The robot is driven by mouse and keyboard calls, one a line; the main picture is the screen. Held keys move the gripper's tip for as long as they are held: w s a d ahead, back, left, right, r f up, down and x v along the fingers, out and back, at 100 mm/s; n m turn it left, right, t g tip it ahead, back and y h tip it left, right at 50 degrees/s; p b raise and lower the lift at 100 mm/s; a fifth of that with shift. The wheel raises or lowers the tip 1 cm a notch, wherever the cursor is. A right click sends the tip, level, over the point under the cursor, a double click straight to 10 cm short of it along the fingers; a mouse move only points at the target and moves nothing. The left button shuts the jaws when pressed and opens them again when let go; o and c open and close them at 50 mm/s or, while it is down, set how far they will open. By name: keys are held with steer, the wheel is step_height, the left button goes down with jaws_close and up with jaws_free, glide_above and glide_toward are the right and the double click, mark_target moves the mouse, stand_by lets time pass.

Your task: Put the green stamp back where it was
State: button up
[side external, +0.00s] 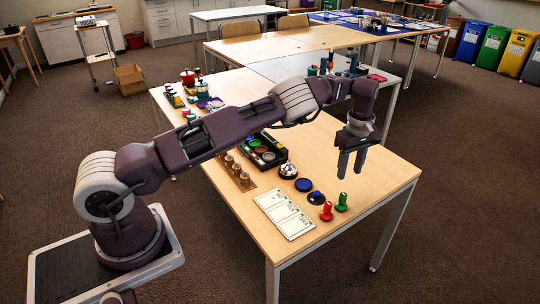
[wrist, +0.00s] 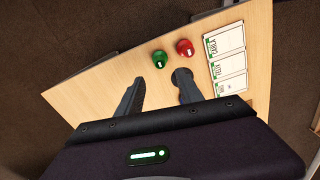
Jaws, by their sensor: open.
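The green stamp (side external: 341,202) stands upright on the wooden table (side external: 370,190), near its front right edge. The red stamp (side external: 326,212) stands just left of it. In the wrist view the green stamp (wrist: 159,59) and red stamp (wrist: 185,48) sit side by side beyond my fingertips. My gripper (side external: 350,165) is open and empty, pointing down above the table, higher than the stamps. In the wrist view its fingers (wrist: 157,82) are spread apart with bare table between them. A white card sheet with green marks (side external: 285,213) lies left of the stamps.
A dark blue round piece (side external: 316,197), a blue disc (side external: 304,185) and a bell (side external: 288,171) lie behind the red stamp. A wooden rack (side external: 240,175) and a black tray (side external: 266,150) stand farther left. The table's right part is clear.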

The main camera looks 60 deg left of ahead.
steer(key=s+a+r+t+h, duration=0.1)
steer(key=s+a+r+t, duration=0.15)
steer(key=r, duration=1.25)
steer(key=s+d+r+m+h, duration=0.15)
steer(key=s+r+m, duration=0.25)
steer(key=s+r, duration=0.6)
steer(key=s+d+r+m+t, duration=0.1)
steer(key=s+d+r+m, duration=0.15)
steer(key=s, duration=0.45)
steer(key=s+d+r+m, duration=0.1)
steer(key=s+r+m, duration=0.15)
steer(key=s, duration=0.45)
steer(key=s+f+m+t+y, duration=0.1)
steer(key=s+f+m, duration=0.1)
steer(key=s, duration=0.6)
steer(key=s+d+f+m+t+y, duration=0.1)
steer(key=s+f+m, duration=0.1)
steer(key=s+m, duration=0.3)
steer(key=s, duration=0.3)
steer(key=shift+s+d+f, duration=0.2)
steer(key=shift+s+d, duration=0.05)
